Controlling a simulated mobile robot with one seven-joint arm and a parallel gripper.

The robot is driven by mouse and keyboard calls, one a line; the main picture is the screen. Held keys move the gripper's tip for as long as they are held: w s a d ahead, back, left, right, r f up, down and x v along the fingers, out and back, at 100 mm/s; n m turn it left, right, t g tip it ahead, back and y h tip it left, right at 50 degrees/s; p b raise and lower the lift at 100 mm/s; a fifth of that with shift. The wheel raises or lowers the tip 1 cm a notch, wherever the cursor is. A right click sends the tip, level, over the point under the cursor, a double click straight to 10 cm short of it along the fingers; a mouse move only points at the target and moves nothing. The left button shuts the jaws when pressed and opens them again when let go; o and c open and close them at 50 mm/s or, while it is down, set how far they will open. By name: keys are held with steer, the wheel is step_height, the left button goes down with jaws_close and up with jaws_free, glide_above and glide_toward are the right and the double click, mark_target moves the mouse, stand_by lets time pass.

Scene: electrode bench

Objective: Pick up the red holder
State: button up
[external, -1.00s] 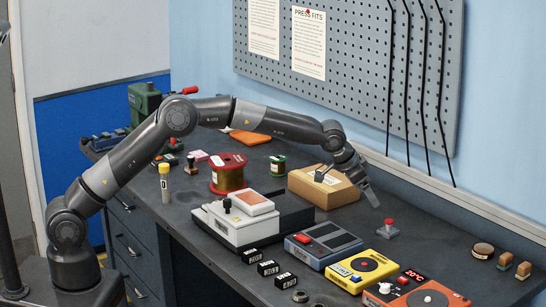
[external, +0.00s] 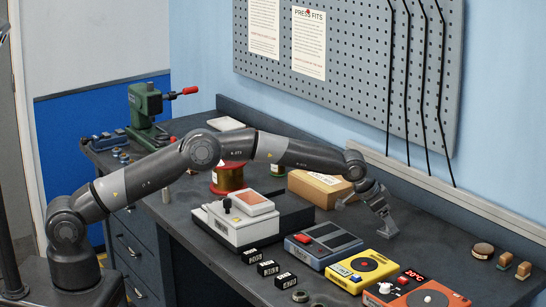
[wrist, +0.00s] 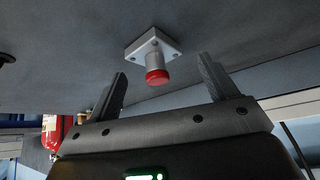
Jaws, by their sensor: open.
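The red holder (wrist: 157,76) shows in the wrist view as a short grey post with a red cap on a square metal plate with corner holes. It stands on the dark bench. My gripper (wrist: 162,84) is open, its two fingers apart on either side of the red cap in that view, with nothing between them gripped. In the external view my gripper (external: 370,214) is low over the bench, behind the blue device, and hides the red cap. I cannot tell how far the fingertips are from the post.
A cardboard box (external: 318,190) stands left of my gripper. A blue device (external: 322,250), a yellow device (external: 362,270) and an orange device (external: 420,293) line the front. A white press-like unit (external: 238,222) stands further left. Wooden pieces (external: 505,259) lie to the right.

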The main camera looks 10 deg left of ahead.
steer(key=shift+x, duration=1.1)
steer(key=c, duration=1.3)
